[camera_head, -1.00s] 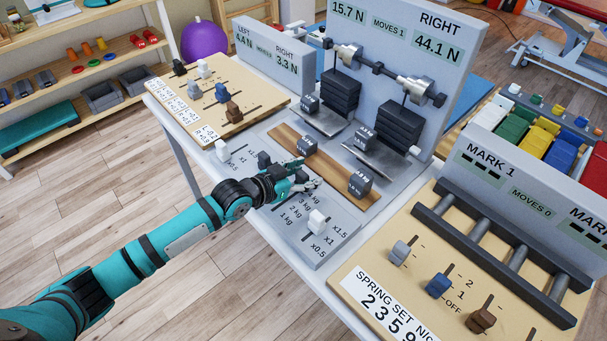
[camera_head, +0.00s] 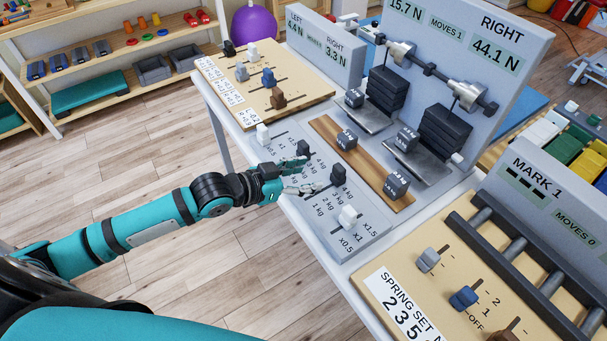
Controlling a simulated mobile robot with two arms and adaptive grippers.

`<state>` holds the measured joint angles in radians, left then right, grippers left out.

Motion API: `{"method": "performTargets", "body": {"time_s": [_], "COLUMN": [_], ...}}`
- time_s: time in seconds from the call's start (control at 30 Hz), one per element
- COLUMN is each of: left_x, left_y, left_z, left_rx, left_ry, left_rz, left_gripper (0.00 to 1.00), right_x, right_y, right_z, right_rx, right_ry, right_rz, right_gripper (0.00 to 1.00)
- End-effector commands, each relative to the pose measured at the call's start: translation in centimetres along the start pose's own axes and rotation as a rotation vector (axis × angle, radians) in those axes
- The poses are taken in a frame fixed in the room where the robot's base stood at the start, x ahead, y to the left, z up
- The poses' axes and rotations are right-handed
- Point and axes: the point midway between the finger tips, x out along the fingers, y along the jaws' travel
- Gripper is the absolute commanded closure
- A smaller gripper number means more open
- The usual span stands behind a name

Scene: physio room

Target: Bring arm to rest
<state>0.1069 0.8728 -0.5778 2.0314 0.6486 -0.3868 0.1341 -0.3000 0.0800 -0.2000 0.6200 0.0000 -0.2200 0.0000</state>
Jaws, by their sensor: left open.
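My left arm (camera_head: 155,228) is teal and black and reaches in from the left. Its left gripper (camera_head: 306,176) is open and empty over the front edge of the grey slider panel (camera_head: 362,237). A dark slider knob (camera_head: 338,176) stands just right of the fingers and another dark knob (camera_head: 303,148) just behind them. Whether the fingers touch either knob I cannot tell. My right gripper does not show.
The weight machine (camera_head: 510,45) stands behind, with a wooden strip (camera_head: 328,133) bearing dark weights. A tan slider board (camera_head: 240,108) lies left and a spring board (camera_head: 400,270) right. Bare floor (camera_head: 130,160) lies left of the table.

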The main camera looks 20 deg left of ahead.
Motion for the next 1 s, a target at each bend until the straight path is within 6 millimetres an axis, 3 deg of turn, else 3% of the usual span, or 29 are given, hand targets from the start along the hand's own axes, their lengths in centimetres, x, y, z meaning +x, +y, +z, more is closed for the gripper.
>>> {"method": "performTargets", "body": {"time_s": [0.57, 0.77, 0.83, 1.0], "left_x": [0.0, -0.8, -2.0, -6.1], "left_y": [0.6, 5.9, 7.3, 8.6], "left_z": [0.3, 4.1, 6.0, 10.0], "left_rx": [-0.002, -0.036, -0.061, -0.139], "left_ry": [-0.009, -0.164, -0.256, -0.458], "left_rz": [0.002, -0.028, -0.073, -0.184], "left_gripper": [0.44, 0.44, 0.44, 0.44], "right_x": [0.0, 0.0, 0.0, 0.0], "right_y": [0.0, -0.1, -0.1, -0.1], "right_z": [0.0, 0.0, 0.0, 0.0], "right_rx": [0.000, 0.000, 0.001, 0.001], "right_ry": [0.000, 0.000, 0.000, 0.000], "right_rz": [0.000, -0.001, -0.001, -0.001], "right_gripper": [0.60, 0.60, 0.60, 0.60]}}
